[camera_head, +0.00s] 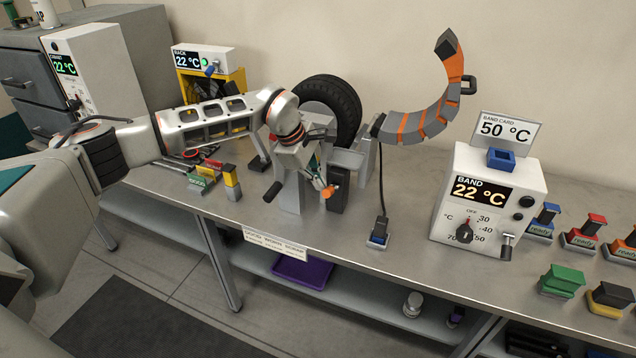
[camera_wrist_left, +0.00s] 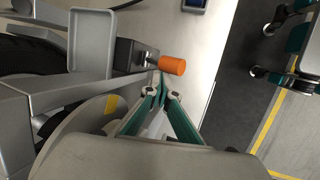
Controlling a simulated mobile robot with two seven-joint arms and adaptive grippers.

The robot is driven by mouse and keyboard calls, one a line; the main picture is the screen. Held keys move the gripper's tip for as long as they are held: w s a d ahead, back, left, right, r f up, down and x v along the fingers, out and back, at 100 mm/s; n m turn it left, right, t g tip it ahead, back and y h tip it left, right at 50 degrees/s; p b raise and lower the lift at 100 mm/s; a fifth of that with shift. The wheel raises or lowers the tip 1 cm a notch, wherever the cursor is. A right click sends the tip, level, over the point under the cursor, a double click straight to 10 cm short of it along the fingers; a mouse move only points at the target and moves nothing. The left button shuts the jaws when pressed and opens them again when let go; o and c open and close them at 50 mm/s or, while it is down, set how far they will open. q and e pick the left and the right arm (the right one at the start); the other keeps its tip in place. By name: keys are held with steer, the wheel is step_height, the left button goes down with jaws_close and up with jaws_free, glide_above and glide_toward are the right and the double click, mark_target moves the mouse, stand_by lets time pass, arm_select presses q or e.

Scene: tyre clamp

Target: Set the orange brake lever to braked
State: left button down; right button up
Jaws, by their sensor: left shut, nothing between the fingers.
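The orange brake lever (camera_head: 328,191) shows as a small orange grip on the front of the grey tyre clamp (camera_head: 291,197). In the left wrist view the orange grip (camera_wrist_left: 172,66) sits on a short dark arm from a dark block. My left gripper (camera_head: 320,183) has come down at the clamp's front, beside the lever. In the left wrist view its teal fingers (camera_wrist_left: 162,80) are shut with nothing between them. The tips are right at the orange grip; I cannot tell whether they touch it. My right gripper is not in view.
A black tyre (camera_head: 333,103) stands behind the clamp. A curved grey-orange band (camera_head: 420,121) rises to its right. The band heater box (camera_head: 487,200) and several coloured blocks (camera_head: 583,232) fill the right side. Tools (camera_head: 203,172) lie left of the clamp. The bench edge is close in front.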

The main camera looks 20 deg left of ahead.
arm_select(q)
steer(key=shift+s+d+r, duration=0.1)
steer(key=shift+d+r, duration=0.15)
steer(key=shift+r, duration=0.1)
steer(key=v, duration=1.2)
steer(key=shift+a, duration=0.25)
steer(key=shift+f, duration=0.15)
